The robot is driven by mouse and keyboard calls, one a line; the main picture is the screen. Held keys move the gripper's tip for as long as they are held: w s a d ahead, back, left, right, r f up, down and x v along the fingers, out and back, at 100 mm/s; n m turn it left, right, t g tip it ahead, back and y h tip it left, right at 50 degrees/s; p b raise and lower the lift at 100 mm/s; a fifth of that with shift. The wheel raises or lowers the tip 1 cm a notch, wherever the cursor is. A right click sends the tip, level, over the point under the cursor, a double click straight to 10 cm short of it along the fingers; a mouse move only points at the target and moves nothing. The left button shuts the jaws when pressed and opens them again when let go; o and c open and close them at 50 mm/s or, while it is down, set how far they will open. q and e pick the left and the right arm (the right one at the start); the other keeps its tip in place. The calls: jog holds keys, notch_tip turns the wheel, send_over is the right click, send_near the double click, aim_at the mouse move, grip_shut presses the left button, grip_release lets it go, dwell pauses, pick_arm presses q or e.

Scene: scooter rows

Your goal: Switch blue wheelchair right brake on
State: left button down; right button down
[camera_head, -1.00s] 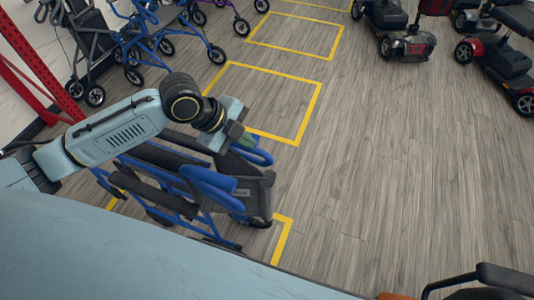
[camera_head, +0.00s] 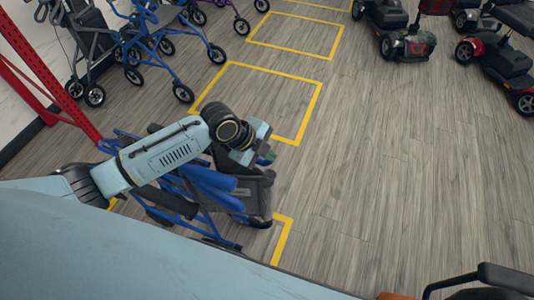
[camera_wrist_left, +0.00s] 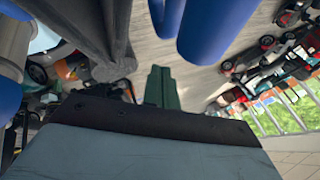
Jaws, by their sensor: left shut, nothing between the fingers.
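The blue wheelchair (camera_head: 207,182) stands below my left arm in the head view, with blue frame tubes and black seat and arm parts. My left gripper (camera_head: 266,158) is over its right end, close to the frame. In the left wrist view, the green fingers (camera_wrist_left: 162,88) are together and empty. Blue tubes (camera_wrist_left: 205,30) and a dark grey post (camera_wrist_left: 100,40) of what looks like the wheelchair are close around them. I cannot make out the right brake lever or its position; my arm hides part of the chair. My right gripper is not in view.
Blue rollators (camera_head: 150,40) stand at the upper left, near a red post (camera_head: 40,85). Mobility scooters (camera_head: 400,35) are at the upper right. Yellow lines (camera_head: 318,95) mark bays. The floor (camera_head: 390,150) right of the wheelchair is clear.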

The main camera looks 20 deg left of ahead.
aim_at(270, 163)
pick_arm(q)
jog(key=shift+w+a+f, duration=0.25)
jog(key=shift+w+f, duration=0.1)
jog(key=shift+f, duration=0.2)
jog(key=shift+w+a+f, duration=0.2)
jog(key=shift+w+f, duration=0.1)
jog(key=shift+f, duration=0.2)
notch_tip(270, 163, down, 2)
jog(key=y+p, duration=0.2)
jog(key=y, duration=0.1)
jog(key=shift+d+f+m+p, duration=0.1)
jog(key=shift+f+m+p, duration=0.2)
jog(key=shift+p, duration=0.1)
jog(key=f+y, duration=0.1)
jog(key=f, duration=0.1)
jog(key=a+f+y, duration=0.1)
jog(key=f+y, duration=0.1)
jog(key=shift+s+a+f, duration=0.15)
jog(key=shift+a+f, duration=0.05)
jog(key=shift+f, duration=0.2)
